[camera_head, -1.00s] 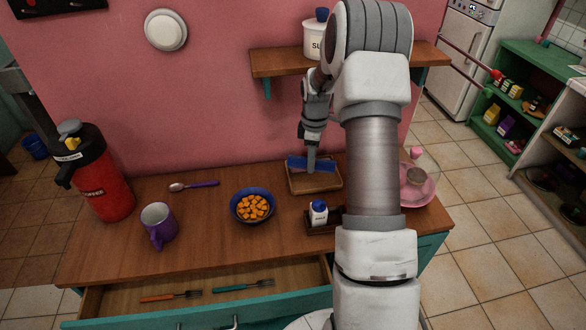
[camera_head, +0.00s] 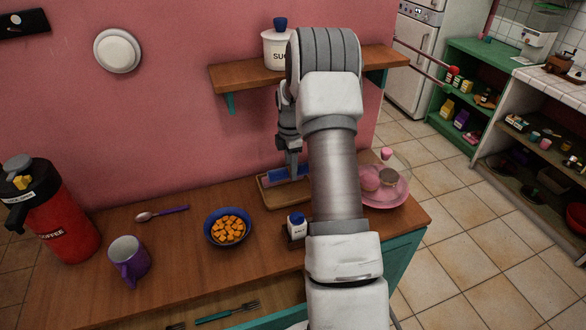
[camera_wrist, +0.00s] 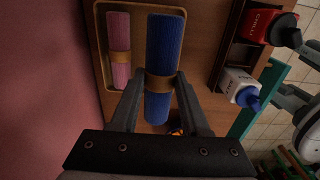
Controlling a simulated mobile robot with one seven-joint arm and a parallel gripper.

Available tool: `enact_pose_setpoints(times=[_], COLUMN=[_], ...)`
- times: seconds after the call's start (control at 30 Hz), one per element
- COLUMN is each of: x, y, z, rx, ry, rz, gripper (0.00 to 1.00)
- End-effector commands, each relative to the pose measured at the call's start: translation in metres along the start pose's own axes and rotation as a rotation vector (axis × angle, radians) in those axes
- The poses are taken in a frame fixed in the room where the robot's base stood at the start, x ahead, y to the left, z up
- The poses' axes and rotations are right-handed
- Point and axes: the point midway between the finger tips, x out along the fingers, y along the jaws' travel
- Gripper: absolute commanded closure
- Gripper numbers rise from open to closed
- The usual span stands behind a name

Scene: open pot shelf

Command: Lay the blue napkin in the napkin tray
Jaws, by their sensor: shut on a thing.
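The blue napkin (camera_wrist: 164,52) is a roll with a tan ring. My gripper (camera_wrist: 160,80) is shut on it near the ring in the wrist view. In the head view the blue napkin (camera_head: 291,174) and my gripper (camera_head: 292,166) are at the back part of the wooden napkin tray (camera_head: 286,206). In the wrist view the tray (camera_wrist: 98,45) lies beneath, with a rolled pink napkin (camera_wrist: 119,45) on its left side. The blue roll runs parallel to the pink one, and its near end reaches past the tray. I cannot tell whether it touches the tray.
A salt shaker (camera_head: 297,226) stands in a small caddy in front of the tray. A red chilli shaker (camera_wrist: 262,24) is beside it. A bowl of orange cubes (camera_head: 228,228) is to the left, a pink plate (camera_head: 385,198) to the right. A shelf (camera_head: 235,76) overhangs behind.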

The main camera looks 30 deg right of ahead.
Motion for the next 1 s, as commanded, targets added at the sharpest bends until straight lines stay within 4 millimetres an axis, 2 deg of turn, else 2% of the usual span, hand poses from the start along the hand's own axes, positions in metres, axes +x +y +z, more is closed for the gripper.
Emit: enact_pose_setpoints(times=[0.03, 0.7, 1.0], x=[0.003, 0.075, 0.086], y=[0.005, 0.000, 0.000], z=[-0.007, -0.002, -0.002], rx=[-0.012, -0.003, -0.002], ry=[0.002, 0.001, 0.001], rz=[0.010, -0.001, -0.001], gripper=[1.00, 1.00, 1.00])
